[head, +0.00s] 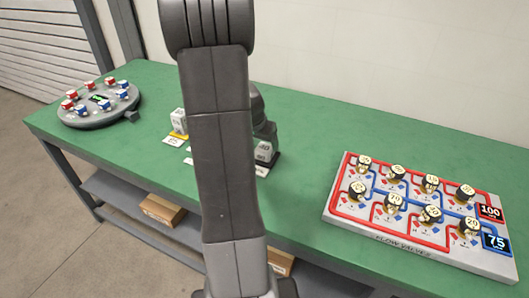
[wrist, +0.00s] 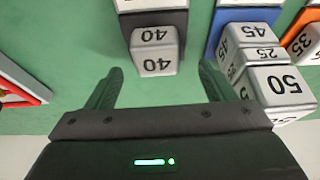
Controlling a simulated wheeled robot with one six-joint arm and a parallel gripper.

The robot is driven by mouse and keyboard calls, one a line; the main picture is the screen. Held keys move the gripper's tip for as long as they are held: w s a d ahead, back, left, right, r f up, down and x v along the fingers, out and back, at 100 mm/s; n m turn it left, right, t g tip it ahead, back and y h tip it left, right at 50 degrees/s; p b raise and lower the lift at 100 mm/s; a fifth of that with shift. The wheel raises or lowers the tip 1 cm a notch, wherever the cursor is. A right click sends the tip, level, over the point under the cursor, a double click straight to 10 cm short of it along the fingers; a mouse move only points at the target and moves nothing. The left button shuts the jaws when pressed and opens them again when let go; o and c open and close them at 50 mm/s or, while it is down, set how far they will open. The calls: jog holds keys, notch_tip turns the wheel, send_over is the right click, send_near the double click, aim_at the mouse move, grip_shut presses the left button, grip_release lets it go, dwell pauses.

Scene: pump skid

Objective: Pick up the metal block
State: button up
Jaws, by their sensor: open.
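In the head view a small grey block (head: 263,152) shows just right of my arm. My gripper (wrist: 155,84) is open and empty. Its two dark fingers point at the block marked 40, one toward each side of it, with the block at or just beyond the fingertips. I cannot tell whether they touch it. More pale blocks, marked 45, 25 and 50 (wrist: 279,82), cluster to the right. In the head view my arm hides most of the gripper.
A flow valve board (head: 420,240) lies on the table's right. A round device (head: 98,117) sits far left.

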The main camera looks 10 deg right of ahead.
aim_at(264, 148)
jog(key=shift+x, duration=2.5)
jog(key=shift+s+d, duration=0.1)
jog(key=shift+s, duration=0.05)
jog(key=c, duration=1.3)
